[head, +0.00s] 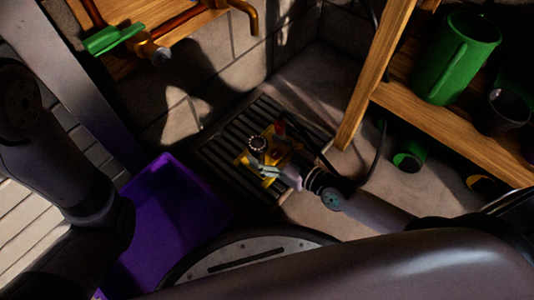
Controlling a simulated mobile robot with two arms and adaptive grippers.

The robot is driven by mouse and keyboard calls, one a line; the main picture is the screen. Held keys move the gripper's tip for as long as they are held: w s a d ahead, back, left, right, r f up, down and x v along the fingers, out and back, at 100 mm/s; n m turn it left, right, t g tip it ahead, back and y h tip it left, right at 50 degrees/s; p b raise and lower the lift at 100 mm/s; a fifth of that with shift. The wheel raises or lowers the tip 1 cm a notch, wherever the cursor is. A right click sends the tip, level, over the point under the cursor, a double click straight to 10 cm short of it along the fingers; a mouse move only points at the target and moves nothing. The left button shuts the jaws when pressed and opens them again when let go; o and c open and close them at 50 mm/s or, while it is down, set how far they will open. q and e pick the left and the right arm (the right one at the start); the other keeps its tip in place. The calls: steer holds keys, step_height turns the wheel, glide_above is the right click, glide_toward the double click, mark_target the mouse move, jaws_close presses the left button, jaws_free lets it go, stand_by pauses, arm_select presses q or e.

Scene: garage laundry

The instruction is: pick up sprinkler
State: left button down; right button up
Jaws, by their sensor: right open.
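The sprinkler (268,133) is a small yellow thing with a red part. It rests on the dark slatted drain grate in the middle of the head view. My right gripper (272,168) comes in from the lower right and is open at the sprinkler, covering part of it. Whether its fingers touch the sprinkler is too small to tell. My left arm shows at the left edge, but its gripper is out of view.
The drain grate (222,150) lies by the block wall. A purple bin (165,222) stands to its left. At right, a wooden shelf (445,122) holds a green watering can (455,58) and a dark pot (503,108). A green-handled tap (115,38) is at upper left.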

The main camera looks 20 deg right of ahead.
mark_target(257, 145)
steer(key=b+x, duration=0.1)
steer(key=x, duration=0.2)
steer(key=shift+w+a, duration=0.25)
steer(key=shift+w, duration=0.05)
steer(key=shift+c, duration=0.5)
jaws_close()
steer(key=shift+r, duration=0.1)
